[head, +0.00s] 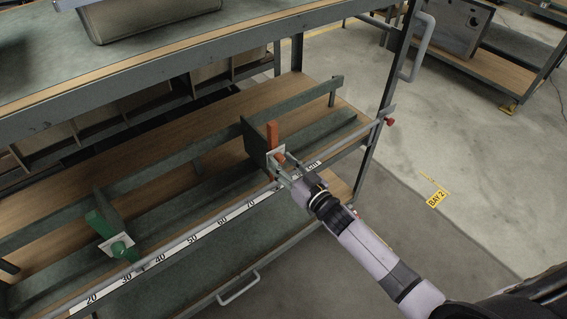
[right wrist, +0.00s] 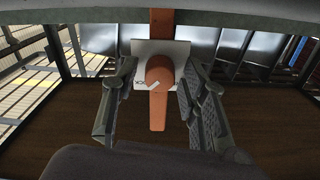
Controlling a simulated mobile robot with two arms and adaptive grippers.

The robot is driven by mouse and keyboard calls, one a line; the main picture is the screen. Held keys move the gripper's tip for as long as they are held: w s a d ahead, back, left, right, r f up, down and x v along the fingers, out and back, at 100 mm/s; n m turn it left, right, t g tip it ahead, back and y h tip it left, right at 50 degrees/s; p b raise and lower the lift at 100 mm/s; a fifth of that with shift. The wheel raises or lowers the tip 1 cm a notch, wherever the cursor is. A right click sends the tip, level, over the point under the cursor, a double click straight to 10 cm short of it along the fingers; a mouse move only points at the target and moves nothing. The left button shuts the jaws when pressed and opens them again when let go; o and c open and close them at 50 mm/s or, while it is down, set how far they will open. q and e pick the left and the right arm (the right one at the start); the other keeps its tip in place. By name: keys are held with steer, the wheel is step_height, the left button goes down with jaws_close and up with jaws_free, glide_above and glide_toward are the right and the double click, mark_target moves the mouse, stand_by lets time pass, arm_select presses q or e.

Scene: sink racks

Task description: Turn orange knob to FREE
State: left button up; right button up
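The round orange knob (right wrist: 159,70) sits on a white plate (right wrist: 180,48) in the right wrist view. A pale mark on its lower face runs slantwise, beside small dark letters at its lower left that I cannot read surely. An orange upright bar (right wrist: 158,110) passes behind the plate; its top also shows in the head view (head: 272,132). My right gripper (right wrist: 159,78) has its fingers on either side of the knob with gaps visible. In the head view the right gripper (head: 281,168) is at the orange divider, hiding much of the knob. My left gripper is not in view.
A green divider with a green knob (head: 119,248) stands farther left on the rack. A numbered scale strip (head: 192,239) runs along the front rail. A grey handle (head: 238,289) is below. Open floor (head: 440,130) lies to the right.

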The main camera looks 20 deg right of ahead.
jaws_close()
stand_by(0.5)
steer(key=n, duration=0.8)
steer(key=shift+f+n, duration=0.1)
steer(key=shift+n, duration=0.2)
steer(key=n+b, duration=0.1)
steer(key=n, duration=0.3)
steer(key=n+b, duration=0.1)
steer(key=n, duration=0.4)
steer(key=shift+n, duration=0.3)
